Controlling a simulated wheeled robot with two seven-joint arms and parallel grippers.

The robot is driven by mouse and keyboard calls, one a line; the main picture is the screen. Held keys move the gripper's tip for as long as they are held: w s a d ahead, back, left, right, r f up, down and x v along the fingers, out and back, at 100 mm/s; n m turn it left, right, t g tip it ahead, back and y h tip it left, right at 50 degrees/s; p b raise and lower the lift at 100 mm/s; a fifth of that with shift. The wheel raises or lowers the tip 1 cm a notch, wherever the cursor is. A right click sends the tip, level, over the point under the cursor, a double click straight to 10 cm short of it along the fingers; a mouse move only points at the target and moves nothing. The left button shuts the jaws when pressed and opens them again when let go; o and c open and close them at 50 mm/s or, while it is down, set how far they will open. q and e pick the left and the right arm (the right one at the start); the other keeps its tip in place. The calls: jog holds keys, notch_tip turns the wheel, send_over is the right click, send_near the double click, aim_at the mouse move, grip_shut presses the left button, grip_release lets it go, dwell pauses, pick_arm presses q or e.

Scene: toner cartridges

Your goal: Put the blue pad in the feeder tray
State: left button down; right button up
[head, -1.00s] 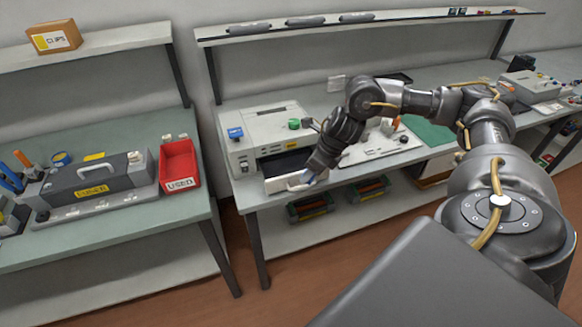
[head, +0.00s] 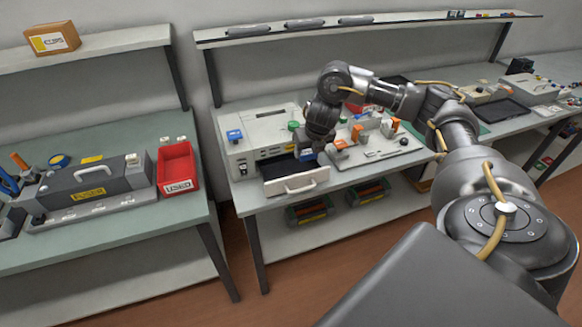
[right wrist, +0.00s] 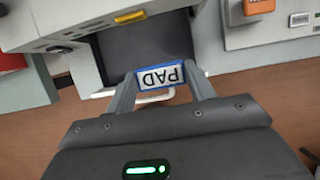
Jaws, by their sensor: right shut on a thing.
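The blue pad (right wrist: 160,77), a small block with a blue rim and a white "PAD" label, is held between the two fingers of my right gripper (right wrist: 163,88). In the right wrist view the pad is in front of the dark inside of the feeder tray (right wrist: 140,42); I cannot tell its height above it. In the head view the pulled-out tray (head: 297,182) has a white front with a handle. My left gripper is out of view.
The grey machine (head: 262,130) with a blue knob and green knob stands behind the tray. A light plate (head: 375,150) with orange parts lies to its right. A red bin (head: 178,165) sits on the left bench. A shelf (head: 310,30) runs overhead.

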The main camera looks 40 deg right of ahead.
jog(key=b, duration=0.2)
send_over(290, 170)
jog(key=s, duration=0.2)
jog(key=f, duration=0.6)
jog(key=shift+w+a, duration=0.1)
jog(key=shift+a, duration=0.2)
notch_tip(290, 170, down, 3)
jog(key=shift+w+a+f+b, duration=0.1)
jog(key=shift+w+f+b, duration=0.05)
jog(key=shift+b, duration=0.65)
jog(key=shift+f, duration=0.2)
jog(key=shift+r, duration=0.1)
jog(key=o, duration=0.9)
jog(key=shift+f, duration=0.2)
jog(key=shift+o, duration=0.2)
